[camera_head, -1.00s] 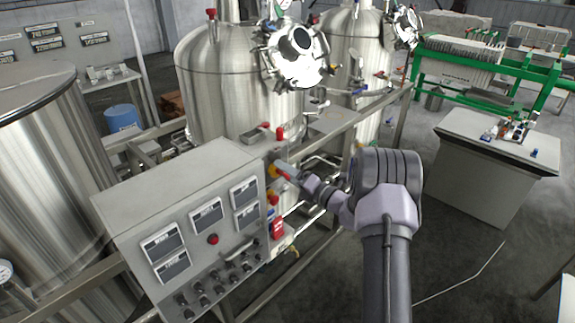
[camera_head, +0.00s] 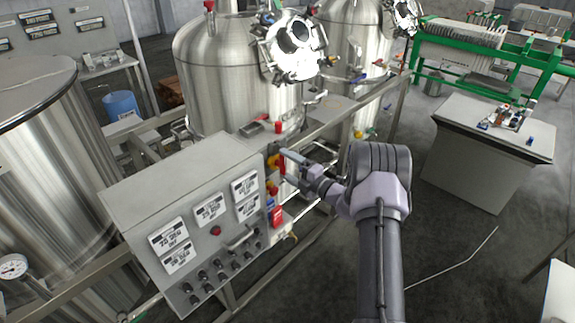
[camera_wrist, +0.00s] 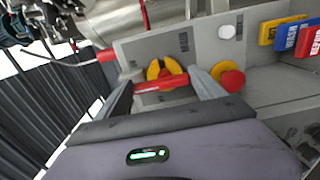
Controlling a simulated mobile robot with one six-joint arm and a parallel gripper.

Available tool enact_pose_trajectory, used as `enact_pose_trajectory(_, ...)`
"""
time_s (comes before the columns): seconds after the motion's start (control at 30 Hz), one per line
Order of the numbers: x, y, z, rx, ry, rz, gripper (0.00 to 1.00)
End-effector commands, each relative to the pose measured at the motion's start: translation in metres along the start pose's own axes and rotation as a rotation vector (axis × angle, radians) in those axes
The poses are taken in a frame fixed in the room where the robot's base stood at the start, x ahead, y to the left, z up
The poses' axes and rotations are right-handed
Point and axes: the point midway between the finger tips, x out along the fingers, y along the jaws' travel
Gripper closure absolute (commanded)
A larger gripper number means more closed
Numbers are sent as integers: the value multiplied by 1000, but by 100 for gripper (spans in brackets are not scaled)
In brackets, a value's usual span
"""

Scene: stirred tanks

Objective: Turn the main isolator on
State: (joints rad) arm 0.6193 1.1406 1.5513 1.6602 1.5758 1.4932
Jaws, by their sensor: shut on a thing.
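The main isolator is a rotary switch with a red handle (camera_head: 282,164) on a yellow disc, on the right side of the grey control cabinet (camera_head: 175,178). In the head view the handle stands about upright. In the wrist view the red handle (camera_wrist: 160,85) lies across the yellow disc between my two fingers. My gripper (camera_head: 284,155) is at the switch, shut on the handle. A red mushroom button on a yellow disc (camera_wrist: 229,78) sits just beside the right finger in the wrist view.
Yellow, blue and red tags (camera_wrist: 288,36) hang near the switch. Several displays (camera_head: 210,209) and small knobs cover the cabinet front. Steel tanks (camera_head: 235,75) and a frame rail (camera_head: 345,125) stand behind. A grey bench (camera_head: 490,160) stands at right, with open floor before it.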

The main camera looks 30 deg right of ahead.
Motion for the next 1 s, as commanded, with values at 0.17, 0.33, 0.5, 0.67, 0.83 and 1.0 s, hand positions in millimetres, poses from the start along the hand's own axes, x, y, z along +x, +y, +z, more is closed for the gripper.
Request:
enact_pose_trajectory(0.17,0,-1,0,8,0,-1,62)
enact_pose_trajectory(0.33,0,-1,0,8,0,-1,62)
enact_pose_trajectory(0.5,0,0,0,7,0,-1,2)
enact_pose_trajectory(0.67,0,0,0,6,0,0,0)
enact_pose_trajectory(0.83,-8,0,1,7,-2,-1,0)
enact_pose_trajectory(1.0,-50,0,2,9,-5,-2,0)
